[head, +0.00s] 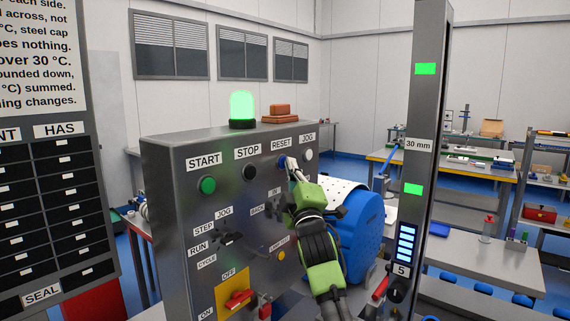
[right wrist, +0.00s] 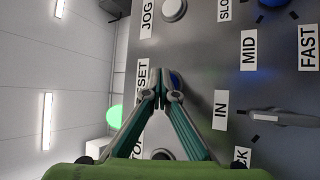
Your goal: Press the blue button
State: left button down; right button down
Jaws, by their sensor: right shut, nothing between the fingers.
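The blue button (head: 282,162) sits under the RESET label on the grey control panel (head: 165,200). In the right wrist view the blue button (right wrist: 176,79) is partly hidden behind my fingertips. My right gripper (head: 291,164) is shut and empty, its tips at the button's right edge in the head view. In the right wrist view the closed fingertips (right wrist: 162,88) overlap the button's edge. I cannot tell whether they touch it. My left gripper is not in view.
A green START button (head: 207,185), a black STOP button (head: 249,172) and a white JOG button (head: 308,155) flank the blue one. Selector switches sit below. A green lamp (head: 242,107) glows on top. A grey post (head: 428,110) stands at the right.

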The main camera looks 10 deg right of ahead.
jog(key=shift+s+d, duration=0.15)
jog(key=shift+s, duration=0.15)
jog(key=shift+s+d+p, duration=0.1)
jog(key=shift+p, duration=0.2)
jog(key=s+d+p, duration=0.1)
jog(key=s, duration=0.1)
jog(key=s+d+p, duration=0.2)
jog(key=shift+s+d, duration=0.3)
dwell(0.4)
